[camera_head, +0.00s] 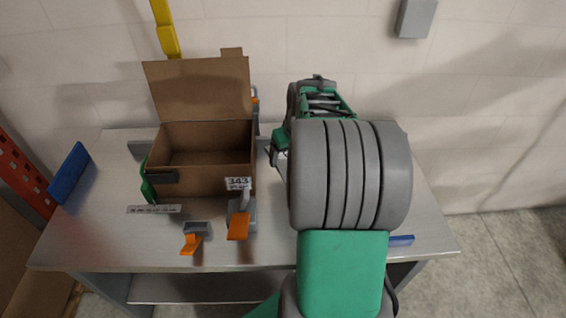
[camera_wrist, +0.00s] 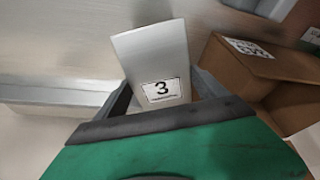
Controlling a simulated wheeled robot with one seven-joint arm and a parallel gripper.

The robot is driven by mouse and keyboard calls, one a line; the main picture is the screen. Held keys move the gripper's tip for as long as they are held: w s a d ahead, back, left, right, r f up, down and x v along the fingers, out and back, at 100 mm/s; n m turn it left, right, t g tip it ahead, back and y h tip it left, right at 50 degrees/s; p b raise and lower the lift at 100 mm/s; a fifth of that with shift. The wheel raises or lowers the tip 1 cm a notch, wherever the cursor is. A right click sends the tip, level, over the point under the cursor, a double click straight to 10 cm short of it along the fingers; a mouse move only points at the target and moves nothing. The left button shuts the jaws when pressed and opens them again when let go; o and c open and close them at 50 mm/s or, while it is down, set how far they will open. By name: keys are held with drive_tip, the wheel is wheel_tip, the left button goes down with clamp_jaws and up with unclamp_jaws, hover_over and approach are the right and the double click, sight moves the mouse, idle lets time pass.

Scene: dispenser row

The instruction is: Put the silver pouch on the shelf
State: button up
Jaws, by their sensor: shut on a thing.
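The silver pouch (camera_wrist: 150,50) shows in the wrist view as a flat, pale grey piece with a white label reading 3. My gripper (camera_wrist: 160,92) is shut on it, with a dark finger at each side of the label. In the head view my grey and green arm hides the pouch and most of my gripper, which is over the back right part of the table. A lower metal shelf (camera_head: 195,289) shows under the table's front edge; I cannot tell whether it is the shelf named.
The metal table (camera_head: 100,235) bears an open cardboard box (camera_head: 212,182) labelled 343, left of my arm; it also shows at right in the wrist view (camera_wrist: 242,62). Two orange-and-grey dispensers (camera_head: 195,236) (camera_head: 240,220) stand before it. A blue piece (camera_head: 69,173) is at the left edge.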

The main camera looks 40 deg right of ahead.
sight(285, 158)
drive_tip(key=w+f, duration=0.1)
drive_tip(key=w+d+f, duration=0.1)
drive_tip(key=f, duration=0.1)
drive_tip(key=w+f, duration=0.1)
drive_tip(key=f, duration=0.1)
drive_tip(key=shift+w+d+f, duration=0.2)
drive_tip(key=shift+w, duration=0.2)
drive_tip(key=shift+f+p, duration=0.35)
drive_tip(key=shift+f, duration=1.4)
drive_tip(key=o, duration=1.5)
drive_tip(key=shift+r, duration=0.1)
